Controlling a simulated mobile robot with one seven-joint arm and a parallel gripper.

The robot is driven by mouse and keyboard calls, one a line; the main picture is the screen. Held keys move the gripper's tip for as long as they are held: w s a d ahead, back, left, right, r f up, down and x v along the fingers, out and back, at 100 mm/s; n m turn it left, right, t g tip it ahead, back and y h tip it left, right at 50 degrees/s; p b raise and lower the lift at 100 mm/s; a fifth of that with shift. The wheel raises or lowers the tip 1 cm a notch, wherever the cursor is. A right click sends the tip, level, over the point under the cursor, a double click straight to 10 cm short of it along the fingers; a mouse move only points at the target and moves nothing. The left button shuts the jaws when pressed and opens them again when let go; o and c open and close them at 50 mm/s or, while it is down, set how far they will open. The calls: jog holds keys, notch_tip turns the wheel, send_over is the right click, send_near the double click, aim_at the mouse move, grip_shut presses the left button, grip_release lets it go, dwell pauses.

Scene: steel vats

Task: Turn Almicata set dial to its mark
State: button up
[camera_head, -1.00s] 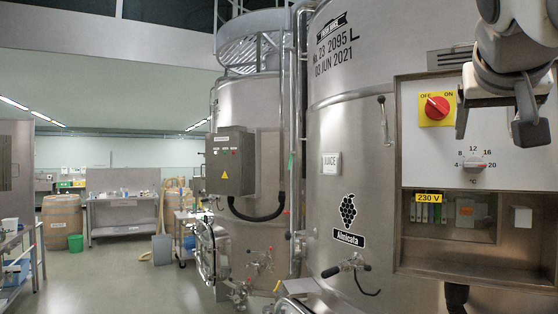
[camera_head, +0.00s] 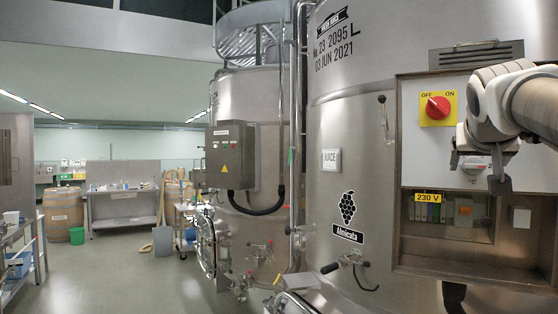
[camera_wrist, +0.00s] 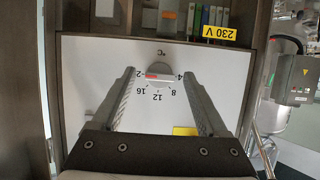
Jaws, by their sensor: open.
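The Almicata set dial (camera_head: 473,163) is a small pale knob on the white control panel of the right vat, mostly behind my gripper in the head view. In the wrist view the dial (camera_wrist: 163,70) shows upside down, with a scale from 4 through 8, 12 and 16. A red line on the knob points towards the upper end of the scale, where the number is partly hidden. My gripper (camera_head: 478,173) is open, one finger on each side of the dial. In the wrist view the gripper (camera_wrist: 158,72) is empty; I cannot tell whether the fingers touch the knob.
A red rotary switch (camera_head: 438,107) on a yellow OFF/ON plate sits above left of the dial. Below is a recess with a 230 V label (camera_head: 428,197) and several coloured modules. A metal frame (camera_head: 398,160) surrounds the panel. The Almicata label (camera_head: 347,216) is on the vat left of it.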

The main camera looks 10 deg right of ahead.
grip_shut()
dwell(0.4)
jog(key=n+h+b, duration=0.1)
jog(key=n, duration=0.1)
jog(key=n+g+h+b, duration=0.1)
jog(key=b, duration=0.1)
jog(key=shift+w+a+f+n, duration=0.15)
jog(key=shift+f+n, duration=0.05)
jog(key=shift+n, duration=0.2)
jog(key=shift+n+g+h+b, duration=0.3)
jog(key=shift+n+h+b, duration=0.55)
jog(key=shift+n+h, duration=0.2)
jog(key=shift+a+r+n, duration=0.1)
jog(key=shift+n, duration=0.15)
grip_release()
